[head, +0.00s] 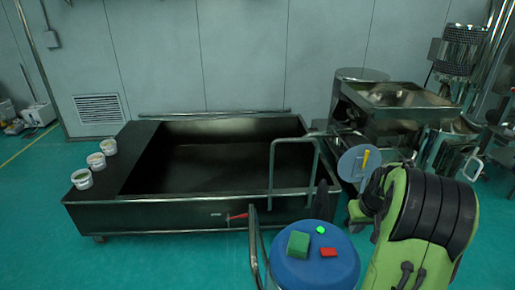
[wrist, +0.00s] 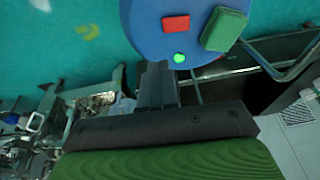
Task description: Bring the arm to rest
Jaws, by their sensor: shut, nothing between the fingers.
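My gripper (wrist: 155,75) shows in the wrist view as dark fingers pressed together, with nothing between them. Its tips point toward the edge of a round blue top (wrist: 145,15) and look apart from the objects on it. In the head view my green and black arm is folded at the lower right. I cannot clearly make out my fingers there. The blue top (head: 318,268) carries a green block (head: 298,244), a red block (head: 328,252) and a small bright green piece (head: 320,229). None of these is in my gripper.
A dark metal basin (head: 150,208) with a rail fills the middle. Several white tubs (head: 83,179) stand on its left ledge. A grey disc (head: 350,158) with a yellow item is beside my arm. Steel machinery (head: 400,95) stands at right. Green floor (head: 40,240) is clear at left.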

